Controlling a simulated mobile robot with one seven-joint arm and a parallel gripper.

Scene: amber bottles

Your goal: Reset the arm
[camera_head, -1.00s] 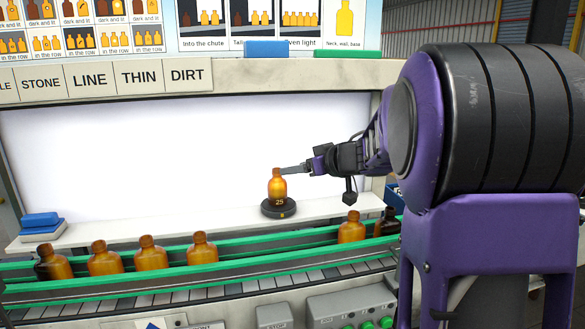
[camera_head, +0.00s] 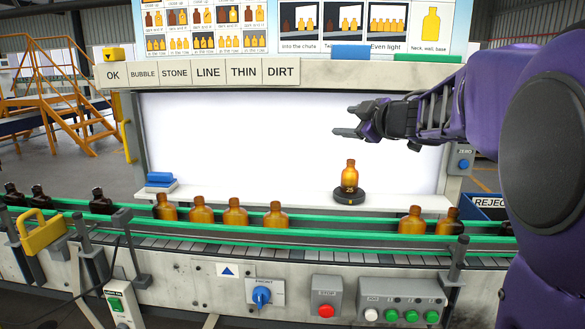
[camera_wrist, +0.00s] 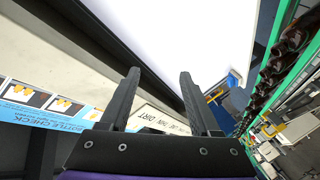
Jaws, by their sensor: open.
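My gripper (camera_head: 346,121) is open and empty in front of the lit white panel (camera_head: 225,135), in the head view. Its two dark fingers point left. In the wrist view my gripper (camera_wrist: 158,95) shows two spread fingers with nothing between them. An amber bottle (camera_head: 350,178) marked 25 stands upright on a round black stand (camera_head: 349,197) on the shelf, below and apart from my gripper.
Several amber bottles (camera_head: 235,214) stand on the conveyor between green rails (camera_head: 330,232). Dark bottles (camera_head: 101,203) are at its left. A reject bin (camera_head: 487,203) is at the right. A blue block (camera_head: 160,180) lies on the shelf's left end.

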